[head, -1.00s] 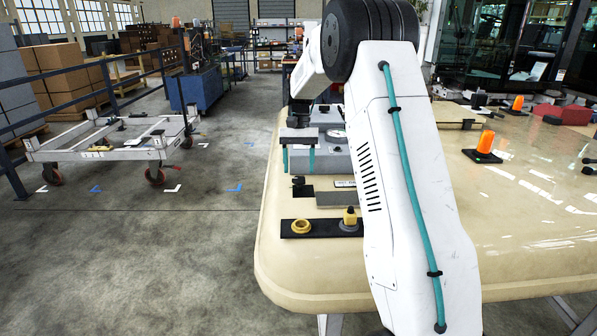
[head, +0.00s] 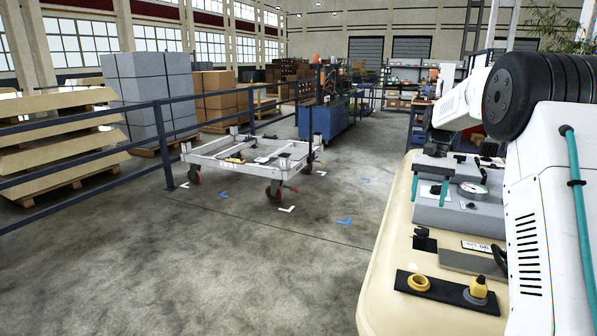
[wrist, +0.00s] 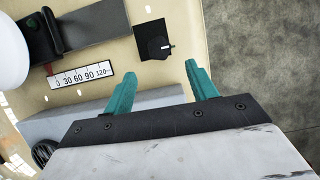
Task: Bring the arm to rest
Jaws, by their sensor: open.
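Beyond the tips lie a small black pad (wrist: 154,40) and a numbered strip (wrist: 80,77) on the table. My white arm fills the right side of the head view and hides part of the table.
A black plate (head: 440,288) with a yellow ring (head: 418,282) and a yellow-topped piece (head: 478,287) lies near the table's front. A white trolley frame (head: 250,155) stands on the floor by a dark railing (head: 160,128). The floor left of the table is open.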

